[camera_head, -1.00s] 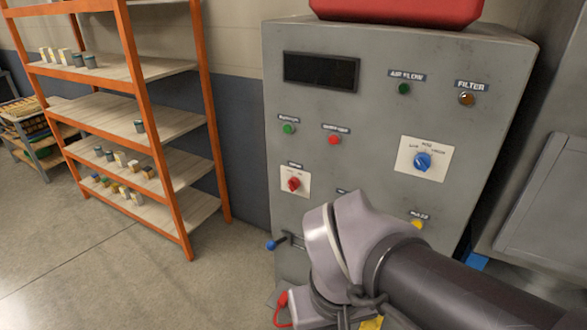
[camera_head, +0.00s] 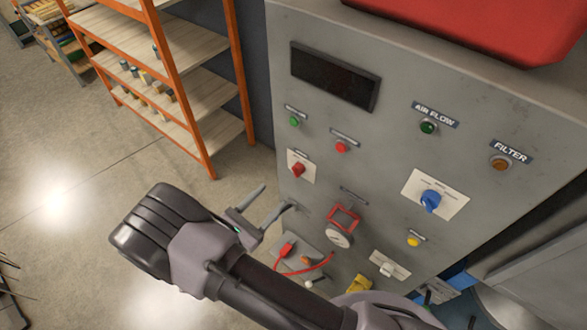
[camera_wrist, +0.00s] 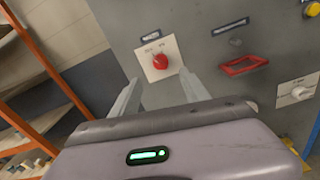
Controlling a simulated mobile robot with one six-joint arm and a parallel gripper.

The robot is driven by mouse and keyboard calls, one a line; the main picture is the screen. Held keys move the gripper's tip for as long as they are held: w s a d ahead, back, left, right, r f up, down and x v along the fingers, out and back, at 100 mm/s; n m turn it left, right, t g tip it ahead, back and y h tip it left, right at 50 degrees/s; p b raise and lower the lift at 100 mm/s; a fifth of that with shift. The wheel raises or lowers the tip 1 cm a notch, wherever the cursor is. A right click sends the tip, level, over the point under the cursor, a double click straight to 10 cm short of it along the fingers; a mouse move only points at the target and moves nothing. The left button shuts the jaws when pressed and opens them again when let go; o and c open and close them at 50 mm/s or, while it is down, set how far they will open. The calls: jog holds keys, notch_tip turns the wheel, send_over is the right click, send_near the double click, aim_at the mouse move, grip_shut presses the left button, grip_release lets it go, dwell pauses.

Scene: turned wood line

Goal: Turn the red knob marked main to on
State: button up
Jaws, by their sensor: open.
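The red knob (camera_head: 298,169) sits on a small white plate (camera_head: 308,175) low on the left side of the grey cabinet front. Its label is too small to read. In the wrist view the red knob (camera_wrist: 161,62) shows straight ahead, in the gap between the fingers. I cannot tell for certain which mark it points to. My gripper (camera_head: 279,195) is open and empty, in front of the cabinet and below and left of the knob in the head view. In the wrist view its two fingers (camera_wrist: 158,82) reach toward the plate, apart from the knob.
A green button (camera_head: 294,121) and a red button (camera_head: 341,147) are above the knob. A red frame (camera_head: 344,217) sticks out to its lower right. A blue selector (camera_head: 431,200) and a yellow button (camera_head: 413,240) are further right. An orange shelf (camera_head: 205,100) stands left; floor between is clear.

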aim_at(294, 174)
jog(key=x, duration=1)
jog(key=shift+w+d, duration=0.15)
grip_shut()
